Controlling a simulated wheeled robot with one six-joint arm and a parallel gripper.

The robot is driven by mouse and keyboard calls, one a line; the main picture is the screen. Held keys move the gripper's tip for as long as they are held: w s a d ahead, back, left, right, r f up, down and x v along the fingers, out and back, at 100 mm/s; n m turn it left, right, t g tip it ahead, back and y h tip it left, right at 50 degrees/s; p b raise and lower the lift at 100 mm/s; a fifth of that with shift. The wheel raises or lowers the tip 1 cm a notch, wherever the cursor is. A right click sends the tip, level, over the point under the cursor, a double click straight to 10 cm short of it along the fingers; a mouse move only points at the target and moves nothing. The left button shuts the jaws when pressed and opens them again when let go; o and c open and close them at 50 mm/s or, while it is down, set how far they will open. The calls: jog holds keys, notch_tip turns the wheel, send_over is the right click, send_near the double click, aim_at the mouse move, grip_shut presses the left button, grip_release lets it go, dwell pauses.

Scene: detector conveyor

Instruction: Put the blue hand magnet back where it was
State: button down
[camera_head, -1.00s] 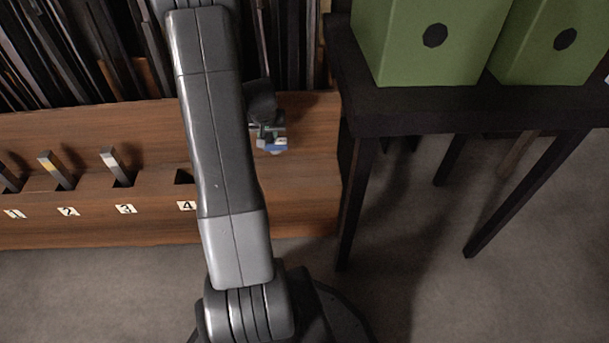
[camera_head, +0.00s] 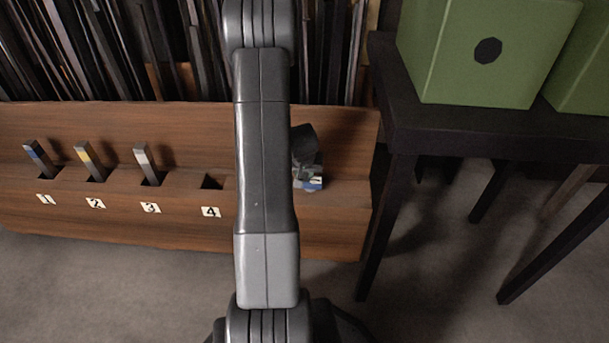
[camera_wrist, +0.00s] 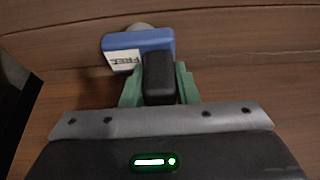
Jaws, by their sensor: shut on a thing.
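The blue hand magnet (camera_wrist: 140,49) shows in the wrist view as a blue block with a white label and a black grip (camera_wrist: 159,77). My gripper (camera_wrist: 160,88) has its green fingers closed on both sides of that black grip. In the head view the magnet (camera_head: 313,184) and my gripper (camera_head: 305,158) show just right of my arm, in front of the wooden rack (camera_head: 90,215). I cannot tell whether the magnet touches the wood. My arm hides part of the rack.
Slots 1, 2 and 3 hold bars banded blue (camera_head: 38,157), yellow (camera_head: 88,160) and white (camera_head: 147,162). Slot 4 (camera_head: 211,182) is empty. A dark table (camera_head: 480,135) with green boxes (camera_head: 480,60) stands at the right. Dark upright items fill the back.

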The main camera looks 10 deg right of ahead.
jog(key=shift+f, duration=0.15)
jog(key=c, duration=1.1)
grip_release()
jog(key=p+v, duration=0.4)
jog(key=v, duration=0.8)
jog(key=shift+r, duration=0.25)
